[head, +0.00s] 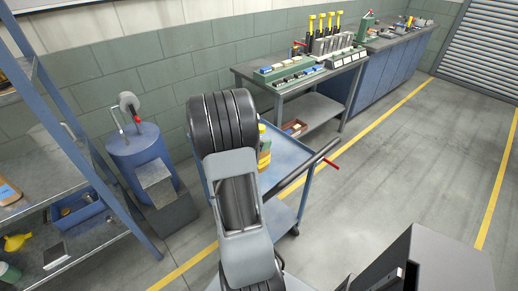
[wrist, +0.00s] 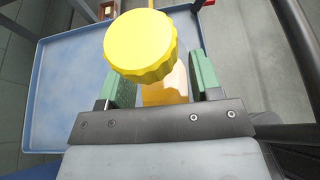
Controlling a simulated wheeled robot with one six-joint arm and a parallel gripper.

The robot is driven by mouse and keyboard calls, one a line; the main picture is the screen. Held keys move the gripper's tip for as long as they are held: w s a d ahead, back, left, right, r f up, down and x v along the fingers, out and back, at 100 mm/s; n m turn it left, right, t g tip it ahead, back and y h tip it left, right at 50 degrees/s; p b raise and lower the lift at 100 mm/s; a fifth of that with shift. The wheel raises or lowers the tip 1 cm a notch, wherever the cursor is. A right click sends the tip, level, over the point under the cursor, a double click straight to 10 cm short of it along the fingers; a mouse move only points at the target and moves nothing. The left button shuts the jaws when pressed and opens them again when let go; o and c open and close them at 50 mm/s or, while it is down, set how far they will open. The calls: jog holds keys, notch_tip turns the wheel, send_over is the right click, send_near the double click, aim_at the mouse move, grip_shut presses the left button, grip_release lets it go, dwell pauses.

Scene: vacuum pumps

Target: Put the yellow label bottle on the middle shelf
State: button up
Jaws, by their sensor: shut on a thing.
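The yellow label bottle (head: 264,152) shows in the head view at the blue cart, partly hidden behind my arm. In the wrist view its yellow cap (wrist: 140,46) faces the camera, with a bit of its amber body (wrist: 166,86) below. My gripper (wrist: 160,88) has its green pads on either side of the bottle and is shut on it. The bottle looks upright over the cart's blue top tray (wrist: 50,98); I cannot tell whether it touches the tray. In the head view my gripper is hidden by my arm.
A blue drum (head: 138,150) stands between rack and cart. Open floor (head: 400,150) lies to the right.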

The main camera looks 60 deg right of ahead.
notch_tip(320, 180, down, 7)
jog(key=w+d, duration=0.2)
jog(key=d, duration=0.1)
jog(key=shift+w+a, duration=0.1)
dwell(0.4)
jog(key=shift+f, duration=0.15)
jog(key=o, duration=1.5)
jog(key=shift+o, duration=0.2)
